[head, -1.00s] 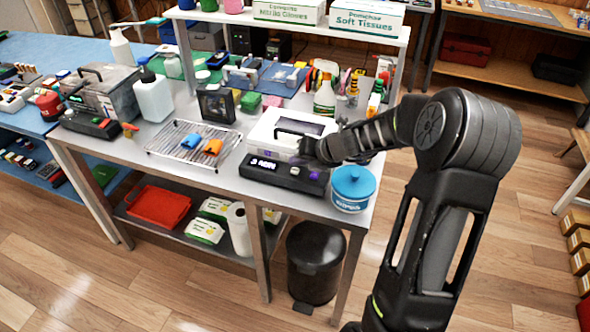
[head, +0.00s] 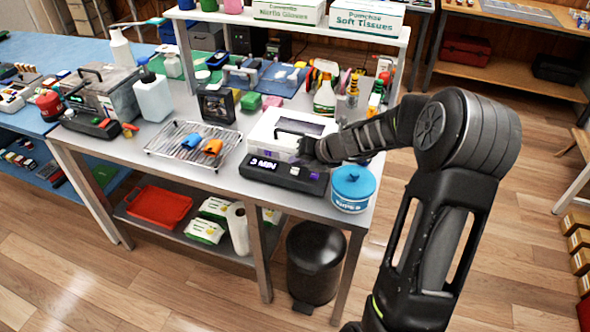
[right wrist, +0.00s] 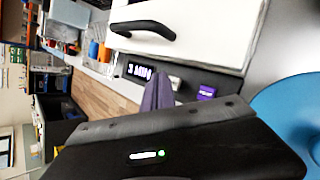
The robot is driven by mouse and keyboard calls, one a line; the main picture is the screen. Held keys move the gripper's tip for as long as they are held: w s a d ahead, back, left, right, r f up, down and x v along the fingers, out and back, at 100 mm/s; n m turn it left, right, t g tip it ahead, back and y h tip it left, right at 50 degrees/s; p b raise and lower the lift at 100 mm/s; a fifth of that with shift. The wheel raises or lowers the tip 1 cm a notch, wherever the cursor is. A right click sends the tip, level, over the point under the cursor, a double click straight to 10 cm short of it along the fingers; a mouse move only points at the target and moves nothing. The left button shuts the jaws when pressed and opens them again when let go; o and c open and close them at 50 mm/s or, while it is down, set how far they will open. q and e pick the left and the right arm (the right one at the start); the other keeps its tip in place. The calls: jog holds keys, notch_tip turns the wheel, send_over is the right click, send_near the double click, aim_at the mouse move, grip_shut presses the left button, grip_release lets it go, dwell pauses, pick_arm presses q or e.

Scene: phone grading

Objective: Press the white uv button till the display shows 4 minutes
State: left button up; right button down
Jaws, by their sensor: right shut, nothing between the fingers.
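The UV box (head: 268,128) is a white case with a dark handle and a black control strip (head: 285,176) along its front. Its display (head: 264,163) reads 3 MIN, and the display also shows in the right wrist view (right wrist: 140,71). A pale button (right wrist: 175,83) sits to the right of the display, partly hidden by my finger. A purple button (right wrist: 206,92) lies further right. My right gripper (head: 308,155) is shut and empty, with its fingertips (right wrist: 158,90) over the strip near the pale button. I cannot tell whether they touch it. My left gripper is not in view.
A blue-lidded tub (head: 352,188) stands just right of the box, close to my right arm. A wire rack (head: 165,160) with a blue and an orange item is to the left. Bottles and the shelf (head: 290,22) stand behind. The table's front edge is close.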

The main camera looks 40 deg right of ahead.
aim_at(297, 172)
jog(key=shift+f, duration=0.1)
jog(key=shift+f, duration=0.35)
jog(key=shift+f+b, duration=0.45)
jog(key=shift+b, duration=0.15)
dwell(0.5)
jog(key=shift+r+p, duration=0.9)
jog(key=shift+p, duration=0.15)
jog(key=shift+r, duration=0.1)
notch_tip(297, 172, up, 5)
jog(key=p, duration=0.5)
dwell(0.8)
